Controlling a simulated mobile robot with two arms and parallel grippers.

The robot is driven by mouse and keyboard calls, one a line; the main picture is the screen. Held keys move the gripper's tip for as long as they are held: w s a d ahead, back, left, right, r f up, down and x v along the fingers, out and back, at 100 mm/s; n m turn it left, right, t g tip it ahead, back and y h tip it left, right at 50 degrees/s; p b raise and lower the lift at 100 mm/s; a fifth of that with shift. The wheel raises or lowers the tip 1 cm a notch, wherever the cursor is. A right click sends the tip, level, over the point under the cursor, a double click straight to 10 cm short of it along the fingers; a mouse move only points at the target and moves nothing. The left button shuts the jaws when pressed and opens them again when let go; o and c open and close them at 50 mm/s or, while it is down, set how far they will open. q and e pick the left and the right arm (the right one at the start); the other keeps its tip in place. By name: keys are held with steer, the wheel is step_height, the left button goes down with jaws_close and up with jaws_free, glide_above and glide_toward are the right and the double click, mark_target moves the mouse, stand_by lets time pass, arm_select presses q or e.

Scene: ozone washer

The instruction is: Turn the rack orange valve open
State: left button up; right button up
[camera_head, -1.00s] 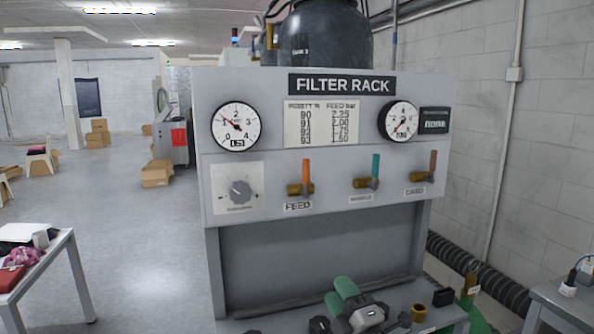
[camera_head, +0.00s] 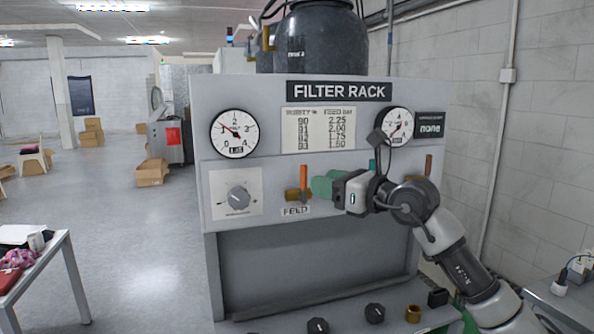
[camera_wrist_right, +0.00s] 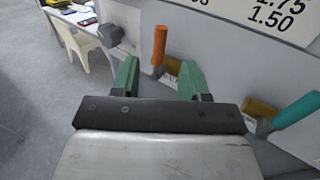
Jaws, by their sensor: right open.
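The orange valve handle (camera_head: 304,177) stands upright on a brass valve body above the FEED label on the filter rack (camera_head: 235,90). In the right wrist view the orange handle (camera_wrist_right: 159,45) shows between and just beyond my green fingertips. My right gripper (camera_head: 320,187) is open just right of this valve; the wrist view also shows the open gripper (camera_wrist_right: 159,66) with a gap around the handle line. I see no clear contact. My left gripper is not in view.
A teal-handled valve (camera_wrist_right: 298,110) is close to the right of my right gripper. An orange-brown handle (camera_head: 428,165) is farther right. A grey dial (camera_head: 238,197) is left of the FEED valve. Several knobs sit on the lower ledge.

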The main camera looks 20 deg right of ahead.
mark_target(307, 178)
steer(key=p+x, duration=0.2)
steer(key=x, duration=0.4)
steer(key=shift+w+a+r+p, duration=0.15)
steer(key=shift+a+r+p, duration=0.05)
steer(key=shift+p, duration=0.2)
steer(key=shift+w+a+f, duration=0.2)
steer(key=shift+w+a, duration=0.2)
steer(key=shift+w, duration=0.2)
steer(key=shift+c, duration=0.3)
jaws_close()
